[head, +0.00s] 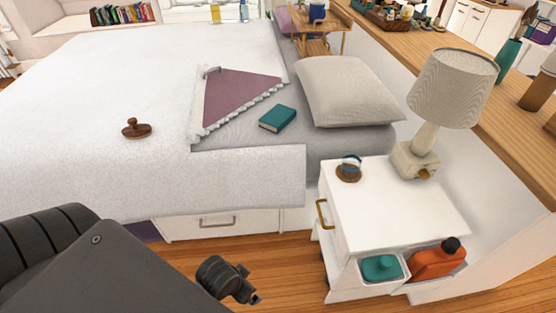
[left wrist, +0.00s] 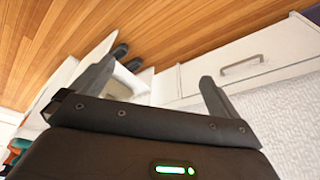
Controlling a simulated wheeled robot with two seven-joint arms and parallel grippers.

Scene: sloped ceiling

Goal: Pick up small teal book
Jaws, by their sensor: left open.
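The small teal book (head: 278,118) lies flat on the grey sheet of the bed, between the purple folded cloth and the pillow, in the head view. My left gripper shows in the left wrist view (left wrist: 158,73) with its two fingers spread and nothing visible between them. In the head view my left arm fills the lower left, with a dark end part low in front of the bed, well short of the book. The book does not show in the left wrist view. My right gripper is in neither view.
A pillow (head: 345,91) lies right of the book, a purple cloth (head: 238,98) left of it. A brown wooden object (head: 136,128) sits on the white blanket (head: 90,90). The white nightstand (head: 385,200) bears a lamp (head: 450,90) and a small round item (head: 349,168).

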